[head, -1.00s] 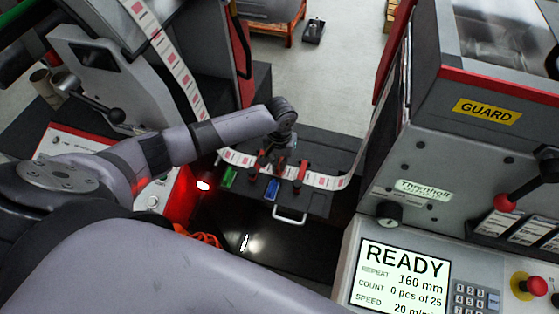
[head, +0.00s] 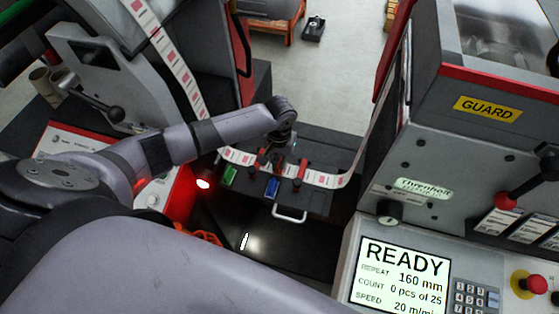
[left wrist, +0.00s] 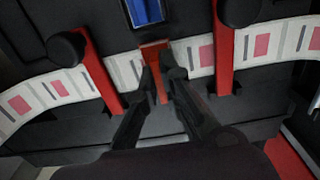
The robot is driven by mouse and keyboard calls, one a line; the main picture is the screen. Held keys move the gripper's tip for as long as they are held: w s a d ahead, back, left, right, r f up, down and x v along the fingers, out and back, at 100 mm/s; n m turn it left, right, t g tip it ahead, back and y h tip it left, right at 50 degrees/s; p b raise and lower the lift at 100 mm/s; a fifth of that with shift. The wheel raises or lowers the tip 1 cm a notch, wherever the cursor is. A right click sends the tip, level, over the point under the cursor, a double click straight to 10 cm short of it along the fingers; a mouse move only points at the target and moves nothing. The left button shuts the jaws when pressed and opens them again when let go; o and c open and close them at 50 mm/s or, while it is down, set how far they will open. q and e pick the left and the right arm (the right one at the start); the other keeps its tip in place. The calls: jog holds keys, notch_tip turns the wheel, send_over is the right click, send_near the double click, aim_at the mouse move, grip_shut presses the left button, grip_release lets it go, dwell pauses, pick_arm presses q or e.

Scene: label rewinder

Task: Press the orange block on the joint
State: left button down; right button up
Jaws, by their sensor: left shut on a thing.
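The orange block (left wrist: 154,50) shows in the left wrist view between my fingertips, over the strip of labels (left wrist: 195,56). Its lower part is between the fingers. My left gripper (left wrist: 159,72) is shut on it. I cannot tell how firmly the block touches the strip, and the joint itself is hidden under block and fingers. In the head view my left gripper (head: 279,150) points down at the strip (head: 323,180) on the dark splice table (head: 330,150), and the block is barely discernible there. My right gripper is not in view.
Two red clamps cross the strip, left (left wrist: 97,72) and right (left wrist: 225,55) of my fingers, with little side room. A blue item (head: 272,188) and a green item (head: 229,176) lie on the table. A machine with a READY screen (head: 400,275) stands right.

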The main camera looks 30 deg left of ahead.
pick_arm(q)
jog(key=shift+f, duration=0.3)
dwell(0.6)
notch_tip(320, 180, up, 5)
jog(key=p, duration=0.5)
jog(key=shift+p, duration=0.3)
jog(key=shift+r, duration=0.15)
dwell(0.3)
notch_tip(320, 180, up, 3)
jog(key=p, duration=0.4)
